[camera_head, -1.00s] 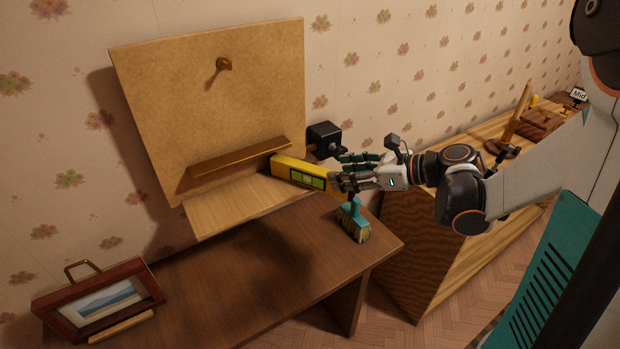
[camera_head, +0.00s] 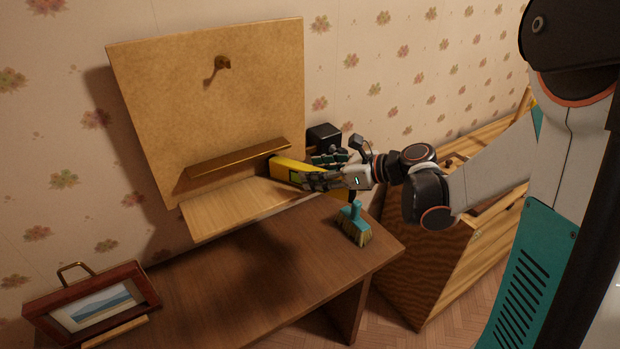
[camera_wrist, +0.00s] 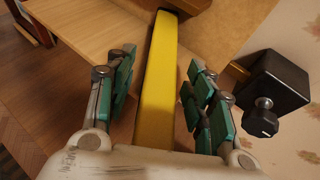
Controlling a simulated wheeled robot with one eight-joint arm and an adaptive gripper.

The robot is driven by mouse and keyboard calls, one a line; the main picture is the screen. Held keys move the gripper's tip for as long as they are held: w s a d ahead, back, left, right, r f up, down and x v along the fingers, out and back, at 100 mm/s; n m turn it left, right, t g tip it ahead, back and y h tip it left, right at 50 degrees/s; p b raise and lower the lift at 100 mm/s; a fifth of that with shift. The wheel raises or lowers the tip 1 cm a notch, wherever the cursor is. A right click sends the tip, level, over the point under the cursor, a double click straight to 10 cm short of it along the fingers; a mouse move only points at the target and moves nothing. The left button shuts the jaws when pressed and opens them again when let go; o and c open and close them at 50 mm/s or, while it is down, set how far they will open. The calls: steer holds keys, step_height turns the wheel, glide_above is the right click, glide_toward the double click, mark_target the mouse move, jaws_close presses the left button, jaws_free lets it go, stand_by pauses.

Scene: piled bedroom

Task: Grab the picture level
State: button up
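The yellow picture level (camera_head: 287,168) lies at the right end of the light wooden shelf, below the upright board. In the wrist view the level (camera_wrist: 158,75) runs lengthwise between the two teal-padded fingers. My gripper (camera_wrist: 158,100) is open, with a finger on each side of the level and visible gaps on both sides. In the head view my gripper (camera_head: 318,171) covers the level's middle and right part. A framed picture (camera_head: 95,305) stands on the desk at the left.
A teal brush (camera_head: 354,224) stands on the desk just below my gripper. A black box with a knob (camera_wrist: 272,85) is close to the right finger. The board (camera_head: 215,110) bears a hook (camera_head: 220,66) and a ledge (camera_head: 238,158). The desk middle (camera_head: 250,265) is clear.

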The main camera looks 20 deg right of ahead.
jaws_close()
steer(key=shift+r, duration=0.15)
